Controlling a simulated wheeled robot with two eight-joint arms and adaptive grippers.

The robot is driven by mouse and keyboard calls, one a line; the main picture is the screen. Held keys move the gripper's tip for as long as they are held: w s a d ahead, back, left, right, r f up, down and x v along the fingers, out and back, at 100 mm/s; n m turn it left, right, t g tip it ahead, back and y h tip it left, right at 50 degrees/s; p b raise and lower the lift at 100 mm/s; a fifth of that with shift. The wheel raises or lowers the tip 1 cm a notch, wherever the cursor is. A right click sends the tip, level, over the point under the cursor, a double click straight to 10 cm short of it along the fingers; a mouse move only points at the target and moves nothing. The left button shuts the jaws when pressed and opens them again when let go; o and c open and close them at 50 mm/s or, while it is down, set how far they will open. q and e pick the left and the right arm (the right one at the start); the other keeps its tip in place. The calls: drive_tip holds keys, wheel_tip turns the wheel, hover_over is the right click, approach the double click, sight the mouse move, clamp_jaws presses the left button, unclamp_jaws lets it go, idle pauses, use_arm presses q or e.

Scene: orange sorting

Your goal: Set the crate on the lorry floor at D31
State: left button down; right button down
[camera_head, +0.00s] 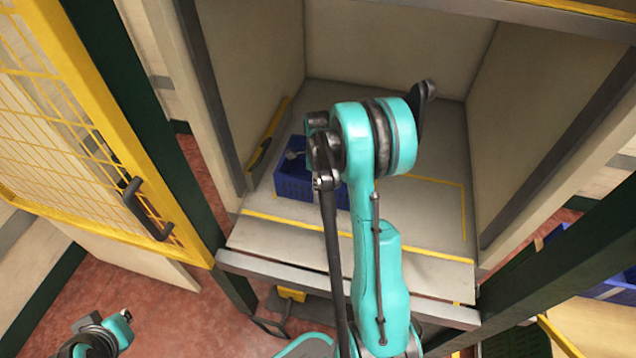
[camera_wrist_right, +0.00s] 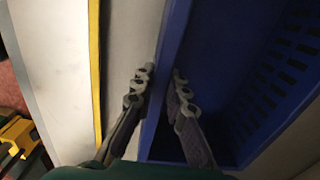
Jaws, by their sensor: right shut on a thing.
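The blue crate (camera_head: 296,186) is inside the lorry, at the left of its floor (camera_head: 420,218) and behind the front yellow line. My arm hides its right part. My right gripper (camera_wrist_right: 162,76) has its fingers on either side of the crate's wall (camera_wrist_right: 157,125) in the right wrist view and is shut on it. In the head view this gripper (camera_head: 293,154) shows only as a small grey shape at the crate's rim. I cannot tell whether the crate's base touches the floor. No D31 label is legible. Only part of my left arm shows at the lower left; its gripper is not visible.
Yellow lines (camera_head: 463,205) mark the lorry floor. The lorry's side walls (camera_head: 545,110) stand close on both sides. A yellow mesh door (camera_head: 60,130) stands open at the left. The floor right of the crate looks bare where my arm does not cover it.

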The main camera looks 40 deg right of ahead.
drive_tip(key=shift+f, duration=0.25)
drive_tip(key=c, duration=1.5)
unclamp_jaws()
drive_tip(key=shift+o, duration=0.2)
wheel_tip(320, 180, up, 12)
drive_tip(key=shift+a+r, duration=0.1)
wheel_tip(320, 180, up, 9)
drive_tip(key=p, duration=0.7)
